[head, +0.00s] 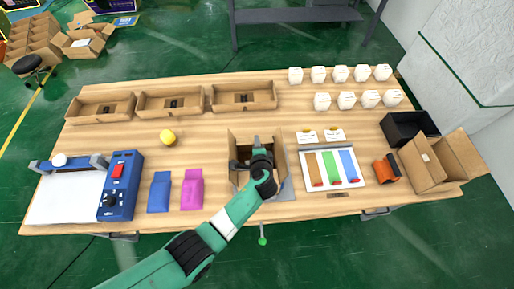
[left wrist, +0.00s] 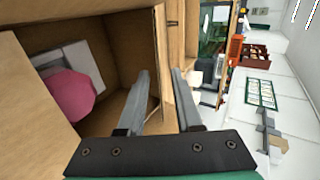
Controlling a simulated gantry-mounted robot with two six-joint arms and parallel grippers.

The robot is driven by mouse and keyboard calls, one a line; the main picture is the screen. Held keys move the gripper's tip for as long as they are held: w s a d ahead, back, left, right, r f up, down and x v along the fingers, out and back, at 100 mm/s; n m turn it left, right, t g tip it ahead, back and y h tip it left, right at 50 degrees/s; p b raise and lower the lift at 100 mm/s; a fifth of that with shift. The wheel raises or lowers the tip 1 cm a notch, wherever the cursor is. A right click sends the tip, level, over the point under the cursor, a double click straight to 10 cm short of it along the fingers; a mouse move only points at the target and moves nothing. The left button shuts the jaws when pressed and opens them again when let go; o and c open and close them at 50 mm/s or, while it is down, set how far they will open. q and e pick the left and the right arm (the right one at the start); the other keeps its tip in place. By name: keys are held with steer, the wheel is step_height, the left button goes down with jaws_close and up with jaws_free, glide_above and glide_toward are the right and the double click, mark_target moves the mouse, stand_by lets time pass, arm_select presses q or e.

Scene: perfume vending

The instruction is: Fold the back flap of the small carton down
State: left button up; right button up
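The small carton (head: 238,138) stands open on the table, just right of the middle in the head view. My left gripper (head: 261,148) is over it, and my arm hides part of the carton and its flaps. In the left wrist view, the open carton (left wrist: 110,35) holds a pink object (left wrist: 68,95) and a pale grey-white piece (left wrist: 78,62). My left gripper's fingers (left wrist: 160,85) are apart there. The edge of a brown cardboard panel (left wrist: 161,55) shows in the gap between them; I cannot tell whether they touch it. My right gripper is not in view.
A white tray with coloured strips (head: 355,178) lies right of the carton. Pink (head: 192,190) and blue (head: 159,192) pouches lie left. A yellow object (head: 168,137), open brown trays (head: 170,101) and white boxes (head: 341,74) are further back. A larger open carton (head: 425,165) stands far right.

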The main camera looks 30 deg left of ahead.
arm_select(q)
jaws_close()
stand_by(1.4)
